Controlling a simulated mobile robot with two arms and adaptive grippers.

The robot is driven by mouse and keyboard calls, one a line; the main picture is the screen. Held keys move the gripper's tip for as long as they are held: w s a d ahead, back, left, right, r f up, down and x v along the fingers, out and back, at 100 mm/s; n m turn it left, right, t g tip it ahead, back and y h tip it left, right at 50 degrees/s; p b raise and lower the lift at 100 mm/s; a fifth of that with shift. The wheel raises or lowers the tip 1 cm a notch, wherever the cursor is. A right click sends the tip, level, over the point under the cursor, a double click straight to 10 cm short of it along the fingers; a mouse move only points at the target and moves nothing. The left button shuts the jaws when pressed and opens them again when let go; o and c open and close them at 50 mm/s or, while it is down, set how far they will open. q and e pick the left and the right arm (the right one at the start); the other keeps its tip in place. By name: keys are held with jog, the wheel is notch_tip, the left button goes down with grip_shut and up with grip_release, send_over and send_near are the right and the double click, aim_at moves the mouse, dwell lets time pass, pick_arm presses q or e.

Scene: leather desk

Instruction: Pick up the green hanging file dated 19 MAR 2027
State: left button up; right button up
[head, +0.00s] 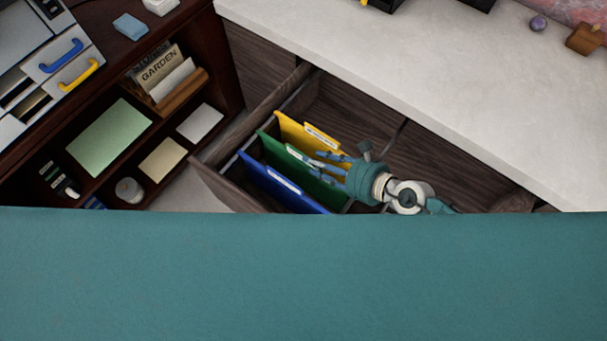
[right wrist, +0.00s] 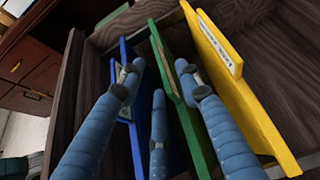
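The green hanging file (head: 285,155) hangs upright in the open drawer between a yellow file (head: 297,130) and a blue file (head: 268,180). Its label cannot be read. My right gripper (head: 325,165) reaches in from the right over the green file. In the right wrist view its fingers (right wrist: 158,85) are spread. The green file (right wrist: 188,110) stands between the right finger and the other two, with gaps showing. The left finger is by the blue file (right wrist: 130,55). The yellow file (right wrist: 230,75) is right of the fingers. My left gripper is not in view.
The dark wooden drawer (head: 215,185) has free room at its back and right. A pale countertop (head: 430,80) lies above it. At left, a dark shelf unit holds papers (head: 110,135) and a GARDEN card box (head: 180,95).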

jog(key=x, duration=0.6)
jog(key=shift+r, duration=0.1)
grip_shut()
jog(key=shift+r, duration=0.1)
